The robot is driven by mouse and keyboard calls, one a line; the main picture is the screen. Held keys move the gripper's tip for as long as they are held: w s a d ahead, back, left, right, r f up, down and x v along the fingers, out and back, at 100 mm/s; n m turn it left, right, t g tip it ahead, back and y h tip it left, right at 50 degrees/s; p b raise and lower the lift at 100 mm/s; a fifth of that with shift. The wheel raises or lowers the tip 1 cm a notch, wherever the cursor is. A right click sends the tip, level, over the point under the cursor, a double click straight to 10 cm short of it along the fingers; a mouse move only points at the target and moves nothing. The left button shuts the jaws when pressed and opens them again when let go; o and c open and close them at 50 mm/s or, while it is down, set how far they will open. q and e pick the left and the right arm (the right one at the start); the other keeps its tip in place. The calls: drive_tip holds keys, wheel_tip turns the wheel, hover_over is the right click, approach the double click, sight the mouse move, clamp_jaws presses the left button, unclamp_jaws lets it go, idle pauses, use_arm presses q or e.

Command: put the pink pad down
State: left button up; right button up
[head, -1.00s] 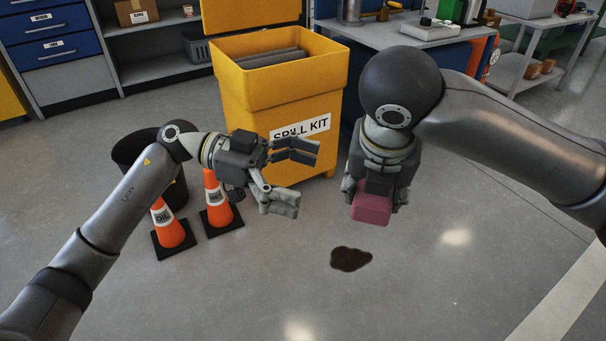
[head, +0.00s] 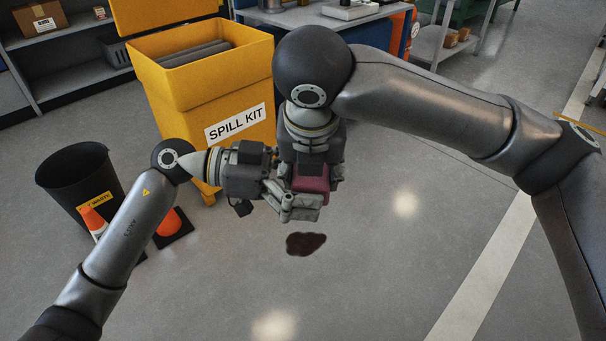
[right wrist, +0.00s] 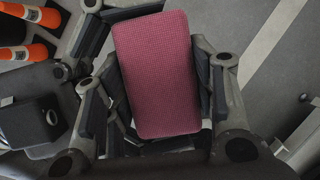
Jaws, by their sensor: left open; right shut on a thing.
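The pink pad (head: 311,179) is held above the floor in my right gripper (head: 310,172), which is shut on it. In the right wrist view the pad (right wrist: 156,75) shows large, with dark gripper fingers on both sides of it. My left gripper (head: 291,197) is open, with its grey fingers at the pad and partly covering it in the head view. I cannot tell whether the left fingers touch the pad. A dark spill (head: 306,243) lies on the floor just below and in front of both grippers.
A yellow spill kit bin (head: 207,95) with its lid up stands behind my grippers. A black waste bin (head: 79,185) and orange cones (head: 173,222) stand at the left. The floor to the right and in front is clear, with a white line (head: 485,270).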

use_arm(q)
drive_tip(key=c, duration=0.7)
drive_tip(key=shift+c, duration=0.3)
use_arm(e)
drive_tip(key=o, duration=1.1)
drive_tip(key=shift+o, duration=0.2)
drive_tip(key=shift+r, duration=0.1)
